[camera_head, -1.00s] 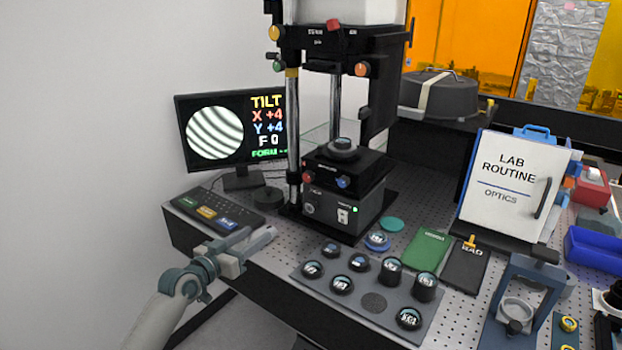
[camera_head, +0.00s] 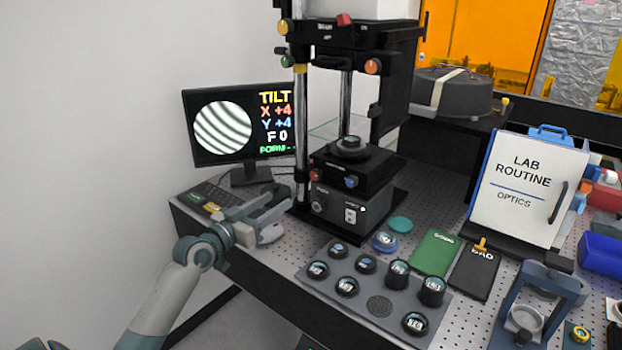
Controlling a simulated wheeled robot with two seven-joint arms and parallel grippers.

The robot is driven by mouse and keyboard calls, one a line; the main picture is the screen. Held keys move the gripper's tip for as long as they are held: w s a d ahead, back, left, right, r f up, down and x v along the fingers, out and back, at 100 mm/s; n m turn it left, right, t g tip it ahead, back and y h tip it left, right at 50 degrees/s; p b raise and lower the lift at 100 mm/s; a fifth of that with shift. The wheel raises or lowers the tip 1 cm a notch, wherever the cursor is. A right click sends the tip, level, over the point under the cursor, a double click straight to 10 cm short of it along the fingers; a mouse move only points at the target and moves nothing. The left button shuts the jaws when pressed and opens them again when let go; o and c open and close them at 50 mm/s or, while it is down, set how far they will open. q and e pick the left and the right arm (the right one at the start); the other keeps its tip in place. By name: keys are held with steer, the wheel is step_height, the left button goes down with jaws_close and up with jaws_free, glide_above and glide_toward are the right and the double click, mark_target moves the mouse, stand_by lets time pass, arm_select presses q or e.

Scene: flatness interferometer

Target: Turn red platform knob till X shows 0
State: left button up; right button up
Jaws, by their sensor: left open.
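The red platform knob (camera_head: 314,176) sits on the front left of the black platform (camera_head: 365,168) of the interferometer. A blue knob (camera_head: 351,182) is to its right. The monitor (camera_head: 238,125) reads TILT, X +4, Y +4 and F 0 beside a round picture of curved fringes. My left gripper (camera_head: 274,218) is open and empty, in front of the instrument, below and left of the red knob and apart from it. It hides part of the keypad. My right gripper is not in view.
A grey tray (camera_head: 345,307) of several round optics lies at the front of the perforated table. The instrument's left post (camera_head: 300,130) rises close by the red knob.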

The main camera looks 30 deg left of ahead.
mark_target(314, 176)
arm_select(q)
steer(key=w+p, duration=0.1)
steer(key=w, duration=0.4)
steer(key=w+d+p, duration=0.1)
steer(key=w, duration=0.4)
steer(key=w+p, duration=0.2)
steer(key=w, duration=0.4)
steer(key=shift+d, duration=0.2)
steer(key=shift+c, duration=0.5)
steer(key=c, duration=1)
